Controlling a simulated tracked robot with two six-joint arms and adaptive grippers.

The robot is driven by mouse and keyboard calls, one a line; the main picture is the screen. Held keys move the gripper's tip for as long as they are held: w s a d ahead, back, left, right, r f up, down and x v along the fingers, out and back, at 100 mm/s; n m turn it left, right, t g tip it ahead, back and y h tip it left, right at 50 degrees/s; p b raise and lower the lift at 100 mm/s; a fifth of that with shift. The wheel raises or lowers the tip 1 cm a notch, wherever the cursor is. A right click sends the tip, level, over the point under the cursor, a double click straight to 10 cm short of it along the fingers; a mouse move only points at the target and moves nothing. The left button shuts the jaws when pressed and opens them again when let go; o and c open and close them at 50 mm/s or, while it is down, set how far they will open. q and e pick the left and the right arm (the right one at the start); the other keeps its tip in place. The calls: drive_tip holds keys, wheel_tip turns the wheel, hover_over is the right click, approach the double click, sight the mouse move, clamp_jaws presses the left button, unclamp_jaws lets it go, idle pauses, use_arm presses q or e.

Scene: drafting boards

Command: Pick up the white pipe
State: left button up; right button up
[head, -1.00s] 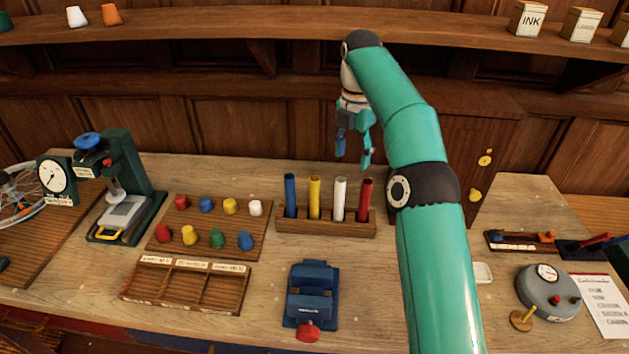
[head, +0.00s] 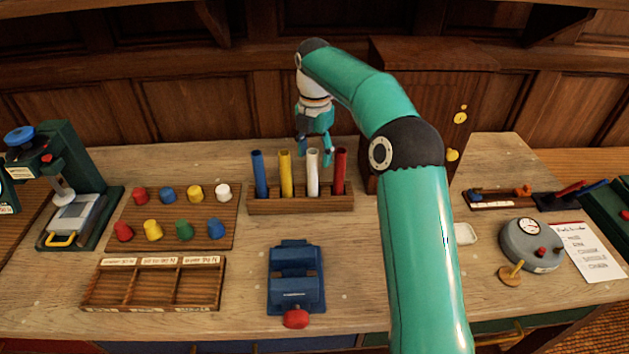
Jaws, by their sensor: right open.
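The white pipe (head: 312,174) stands upright in a wooden rack (head: 290,205), between a yellow pipe (head: 285,174) and a red pipe (head: 339,172). A blue pipe (head: 260,175) stands at the rack's left end. My right gripper (head: 315,150) points down with its fingers apart, at the top of the white pipe in the picture. Its fingers hold nothing that I can see. I cannot tell whether it is above the pipe or behind it. My left gripper is not in view.
A blue vise (head: 296,275) with a red knob sits in front of the rack. A peg board (head: 180,213) and a compartment tray (head: 155,284) lie to the left, beside a green press (head: 82,170). A wooden cabinet (head: 420,85) stands behind; a grey dial device (head: 530,244) is at right.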

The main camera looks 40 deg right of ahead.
sight(313, 168)
drive_tip(key=shift+w+f, duration=0.15)
drive_tip(key=shift+f, duration=1.25)
drive_tip(key=shift+w+f, duration=0.1)
drive_tip(key=shift+f, duration=1.25)
drive_tip(key=shift+c, duration=0.3)
clamp_jaws()
